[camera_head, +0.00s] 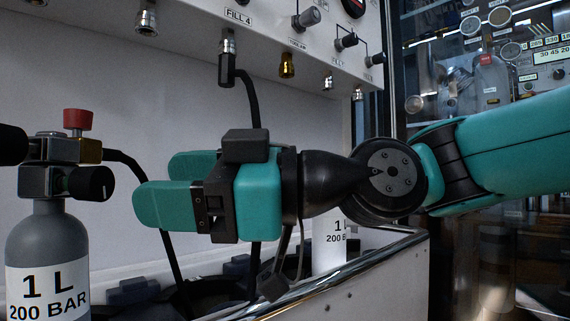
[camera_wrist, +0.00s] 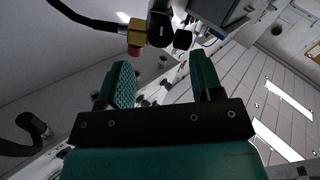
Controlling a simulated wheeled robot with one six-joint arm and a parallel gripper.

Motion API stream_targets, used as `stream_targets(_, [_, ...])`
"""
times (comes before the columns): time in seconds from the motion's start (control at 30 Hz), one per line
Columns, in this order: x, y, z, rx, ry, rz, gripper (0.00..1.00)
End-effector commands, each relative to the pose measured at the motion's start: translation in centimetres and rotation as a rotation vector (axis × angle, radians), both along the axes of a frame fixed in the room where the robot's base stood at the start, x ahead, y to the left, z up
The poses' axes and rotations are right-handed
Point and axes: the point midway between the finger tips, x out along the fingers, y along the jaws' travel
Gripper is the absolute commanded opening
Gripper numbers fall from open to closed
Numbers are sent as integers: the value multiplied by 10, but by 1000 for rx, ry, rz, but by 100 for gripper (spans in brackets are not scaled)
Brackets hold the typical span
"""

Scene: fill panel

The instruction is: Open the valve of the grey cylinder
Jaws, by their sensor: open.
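The grey cylinder (camera_head: 38,240) stands upright at the lower left of the head view, labelled "1 L 200 BAR". Its metal valve block (camera_head: 38,180) carries a black knob (camera_head: 92,183) on the right, another black knob at the left picture edge, a red knob (camera_head: 77,119) on top and a brass fitting with a black hose. My gripper (camera_head: 158,183) is open and empty, pointing left, with its fingertips just right of the right-hand knob. In the wrist view my gripper (camera_wrist: 160,62) has its fingers apart, and the black knob (camera_wrist: 182,40) shows beyond them, not clearly between them.
A white panel with fittings, including FILL 4 (camera_head: 238,16), hangs above. A black hose (camera_head: 250,98) drops from it behind my gripper. A second cylinder (camera_head: 329,250) stands behind the metal-edged ledge (camera_head: 350,270). Open space lies between the cylinder valve and my fingertips.

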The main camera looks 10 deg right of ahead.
Motion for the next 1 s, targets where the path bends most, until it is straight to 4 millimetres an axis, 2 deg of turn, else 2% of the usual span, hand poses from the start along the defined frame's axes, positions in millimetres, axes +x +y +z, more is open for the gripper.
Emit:
stream_targets(0.03, [0,-14,4,-1,1,-10,60])
stream_targets(0.1, [-3,-28,3,-1,2,-9,60])
stream_targets(0.37, [-13,-75,-2,3,-2,-6,60])
stream_targets(0.43, [-14,-79,-8,6,-7,-3,60])
stream_targets(0.7, [-18,-94,-4,3,-3,-2,60])
stream_targets(1.0, [-20,-97,0,-2,1,-1,60])
